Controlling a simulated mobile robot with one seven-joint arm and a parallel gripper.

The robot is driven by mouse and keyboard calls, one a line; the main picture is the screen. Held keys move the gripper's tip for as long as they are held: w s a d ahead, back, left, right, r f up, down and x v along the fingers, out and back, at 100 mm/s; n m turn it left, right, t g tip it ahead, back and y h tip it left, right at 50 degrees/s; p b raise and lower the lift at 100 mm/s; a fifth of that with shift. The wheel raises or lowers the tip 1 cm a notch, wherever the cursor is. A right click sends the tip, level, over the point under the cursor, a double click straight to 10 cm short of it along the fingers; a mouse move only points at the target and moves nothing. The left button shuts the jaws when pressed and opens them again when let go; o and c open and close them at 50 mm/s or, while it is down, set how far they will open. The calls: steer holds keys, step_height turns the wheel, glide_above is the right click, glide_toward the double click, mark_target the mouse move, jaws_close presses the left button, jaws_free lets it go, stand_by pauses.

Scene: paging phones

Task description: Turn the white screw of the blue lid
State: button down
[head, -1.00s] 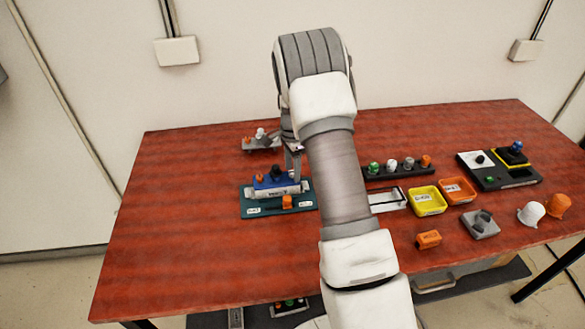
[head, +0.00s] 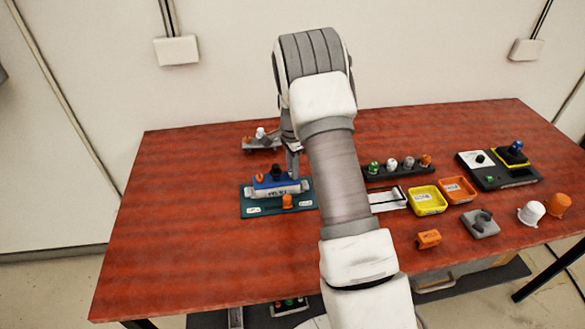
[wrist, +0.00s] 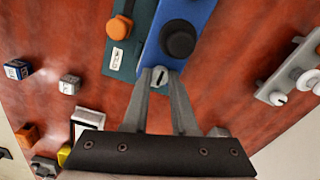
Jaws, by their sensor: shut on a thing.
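The blue lid (wrist: 197,22) carries a black knob (wrist: 179,40) and has the white screw (wrist: 158,78) at its end nearest my gripper. The screw's dark slot shows in the wrist view. My gripper (wrist: 160,82) is shut on the screw, with one fingertip on each side of it. In the head view the blue lid (head: 266,181) lies on a teal base (head: 268,211) at the left of the table. My gripper (head: 293,172) points down at the lid's right end there, and the screw cannot be made out.
An orange knob (head: 287,201) stands on the teal base. A grey holder with a white knob (head: 260,133) is behind. To the right are a dark rack (head: 398,171), a yellow tray (head: 428,201) and an orange tray (head: 458,191). The table's left side is clear.

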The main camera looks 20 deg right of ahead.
steer(key=shift+n, duration=0.3)
steer(key=n+b, duration=0.2)
steer(key=n, duration=0.1)
steer(key=n+b, duration=0.1)
steer(key=n, duration=0.4)
steer(key=n+b, duration=0.1)
steer(key=n, duration=0.3)
steer(key=shift+n, duration=0.3)
steer(key=shift+n+b, duration=0.3)
steer(key=shift+n, duration=2)
steer(key=c, duration=0.7)
jaws_free()
